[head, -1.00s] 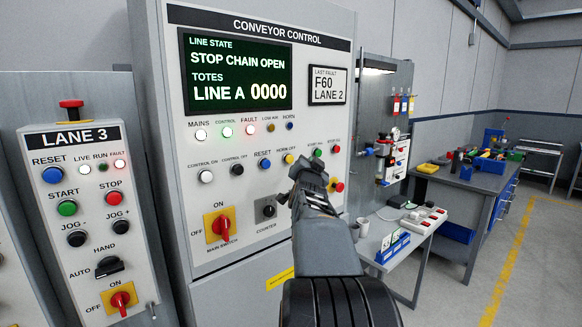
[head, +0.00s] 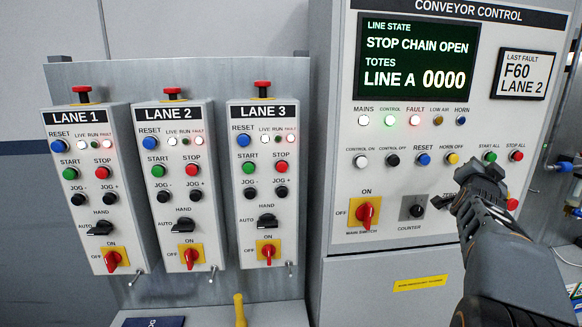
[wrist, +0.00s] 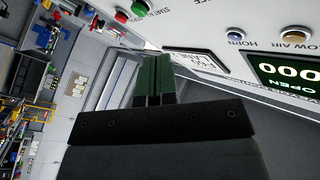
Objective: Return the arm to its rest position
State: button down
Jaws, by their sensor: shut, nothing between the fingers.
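My gripper (head: 477,183) is in front of the right part of the conveyor control cabinet (head: 350,290), near the row of buttons in the head view. It is shut and empty. In the wrist view the closed fingers (wrist: 154,80) lie together, with the cabinet face at the upper right. I cannot tell how far the gripper is from the cabinet. The arm extends down to the lower right of the head view and hides part of the cabinet's lower right.
Lane 1 (head: 97,155), lane 2 (head: 174,155) and lane 3 (head: 262,185) boxes hang on a grey panel at left. The cabinet screen (head: 416,55) reads STOP CHAIN OPEN. A yellow handle (head: 240,310) shows below.

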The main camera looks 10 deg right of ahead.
jog(key=s+a+f+n+g+y, duration=0.1)
jog(key=a+f+n+g+y, duration=0.1)
jog(key=a+f+n+y, duration=0.45)
jog(key=a+f+n+g+y, duration=0.1)
jog(key=a+f+g+y, duration=0.15)
jog(key=a+f, duration=0.75)
jog(key=s+a+f+n+g+y, duration=0.1)
jog(key=s+a+f+n+y, duration=0.1)
jog(key=a, duration=0.5)
jog(key=s+a+f+n+g+y, duration=0.2)
jog(key=s+a+f+n, duration=0.2)
jog(key=s+a, duration=0.3)
jog(key=s+a+f+n+g+y, duration=0.1)
jog(key=s+a+f+n, duration=0.2)
jog(key=a, duration=0.5)
notch_tip(320, 180, down, 2)
jog(key=shift+s+a+f+n+g+y+p, duration=0.1)
jog(key=shift+s+a+n+g+y+p, duration=0.3)
jog(key=shift+s, duration=0.5)
